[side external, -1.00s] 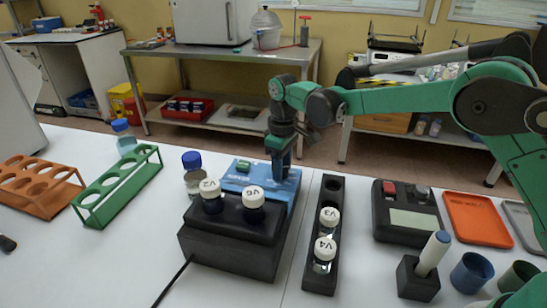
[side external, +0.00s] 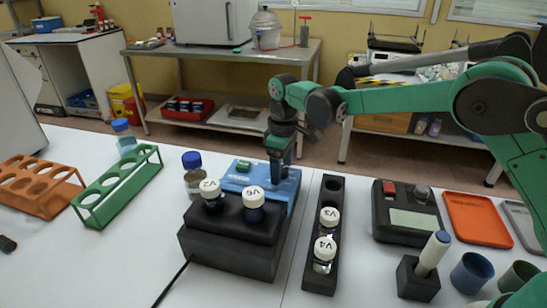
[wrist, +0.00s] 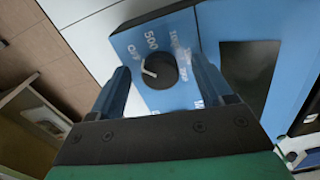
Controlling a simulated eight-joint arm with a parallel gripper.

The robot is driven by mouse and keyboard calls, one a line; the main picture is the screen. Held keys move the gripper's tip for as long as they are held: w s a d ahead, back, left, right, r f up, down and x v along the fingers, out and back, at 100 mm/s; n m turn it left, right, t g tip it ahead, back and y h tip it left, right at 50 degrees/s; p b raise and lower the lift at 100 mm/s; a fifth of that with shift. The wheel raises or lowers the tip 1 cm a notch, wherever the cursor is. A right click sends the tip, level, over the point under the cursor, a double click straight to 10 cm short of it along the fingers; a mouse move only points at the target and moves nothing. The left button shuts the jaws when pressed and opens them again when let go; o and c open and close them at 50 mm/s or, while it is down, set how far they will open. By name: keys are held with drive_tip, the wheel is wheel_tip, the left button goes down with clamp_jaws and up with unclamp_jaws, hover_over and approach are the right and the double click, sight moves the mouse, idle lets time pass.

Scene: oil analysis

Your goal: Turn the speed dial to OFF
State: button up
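The blue control unit (side external: 235,181) stands behind a black block holding two white-capped vials. The speed dial (wrist: 162,72) is a round black knob with a white pointer mark, on the blue panel (wrist: 185,98) in the wrist view. White lettering, including 500, surrounds it; some markings are blurred or hidden. The pointer faces left in that view, and I cannot tell its exact setting. My gripper (wrist: 160,78) has its fingers apart, one on each side of the knob, with visible gaps. In the side view my gripper (side external: 279,170) reaches down over the unit's right part, hiding the dial.
The black block (side external: 232,245) is in front of the unit. A black rack (side external: 332,188) with vials V3 and V4 stands to the right. A blue-capped bottle (side external: 193,180) is close on the left, beside a green rack (side external: 92,205). A control box (side external: 378,225) is farther right.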

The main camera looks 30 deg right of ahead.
sight(283, 169)
drive_tip(key=shift+r, duration=0.1)
drive_tip(key=shift+r, duration=2.75)
drive_tip(key=shift+s+r, duration=0.1)
drive_tip(key=shift+r, duration=0.05)
drive_tip(key=s+d+r+m+t, duration=0.4)
drive_tip(key=s+d+r, duration=0.15)
drive_tip(key=s, duration=0.35)
drive_tip(key=s+d+f+m+t, duration=0.1)
drive_tip(key=s+f+m+t, duration=0.2)
drive_tip(key=s, duration=0.5)
drive_tip(key=shift+s+d, duration=0.25)
drive_tip(key=shift+s, duration=0.1)
